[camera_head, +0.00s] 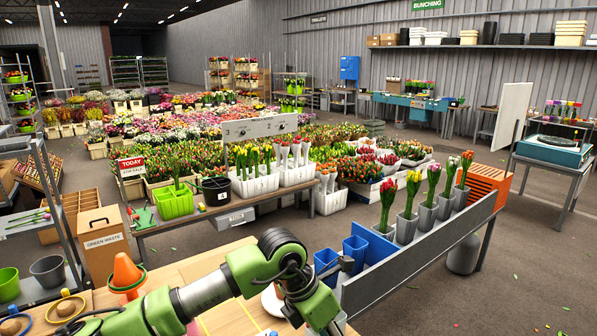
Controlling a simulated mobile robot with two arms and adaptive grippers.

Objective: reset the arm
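My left arm (205,295), green with grey and black joints, comes in from the lower left over the wooden bench (235,318). Its wrist bends down near the bottom edge, close to the grey rack panel. I cannot make out the gripper or its fingers beyond the wrist, nor anything held. My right arm and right gripper are not in view.
At right, grey vases with tulips (406,220) and blue bins (355,254) line a long grey panel (430,260). A green crate (174,203) stands behind.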

